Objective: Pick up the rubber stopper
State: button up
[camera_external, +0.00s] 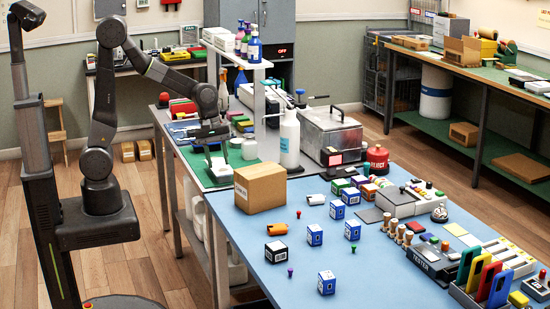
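My arm reaches over the far bench, and my gripper (210,154) hangs low above its dark and green work surface (192,158). The fingers are small and dark here, and I cannot tell whether they are apart or closed. Small whitish items (220,168) lie just below the gripper. I cannot make out the rubber stopper for certain. Small peg-like pieces stand on the blue table (240,238): a red one (298,214), a purple one (290,271) and a green one (354,249). I cannot tell if any is the stopper.
A cardboard box (260,188) stands right of my gripper, at the blue table's far left corner. A white bottle (289,140) and a metal tank (330,132) stand behind it. A raised white shelf (235,53) holds bottles. Several small blue-and-white boxes (314,235) dot the blue table.

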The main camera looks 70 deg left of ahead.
jog(key=w+d+f+n, duration=0.1)
jog(key=w+d+n, duration=0.2)
jog(key=w, duration=0.3)
jog(key=w+d+f+n+t+h, duration=0.1)
jog(key=w+d+n, duration=0.25)
jog(key=w, duration=0.25)
jog(key=w+d+f+n, duration=0.1)
jog(key=w+d+n, duration=0.25)
jog(key=w, duration=0.25)
send_over(299, 212)
jog(key=s+a, duration=0.2)
jog(key=a, duration=0.1)
jog(key=f, duration=0.8)
jog(key=shift+d, duration=0.2)
jog(key=shift+w+d+p+x, duration=0.15)
jog(key=shift+p+x, duration=0.05)
jog(key=shift+x, duration=1.2)
jog(key=shift+w+d+p+x, duration=0.15)
jog(key=shift+p+x, duration=0.05)
jog(key=shift+x, duration=1.15)
jog(key=shift+r, duration=0.15)
grip_shut()
